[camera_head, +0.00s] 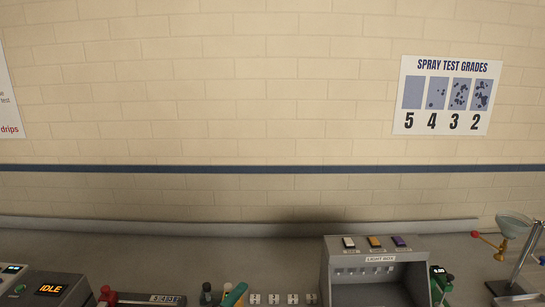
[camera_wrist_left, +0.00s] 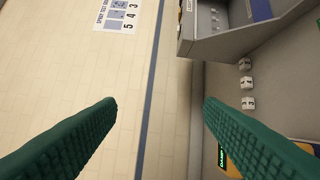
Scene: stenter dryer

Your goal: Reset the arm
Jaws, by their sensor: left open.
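My left gripper (camera_wrist_left: 160,102) shows in the left wrist view as two green ribbed fingers spread wide apart. Nothing is between them; the pale brick wall and the grey bench lie beyond. The right gripper does not show.
In the head view, a grey light box (camera_head: 375,263) stands on the bench, right of centre. A stand with a funnel (camera_head: 514,226) is at far right. The wall behind is flat.

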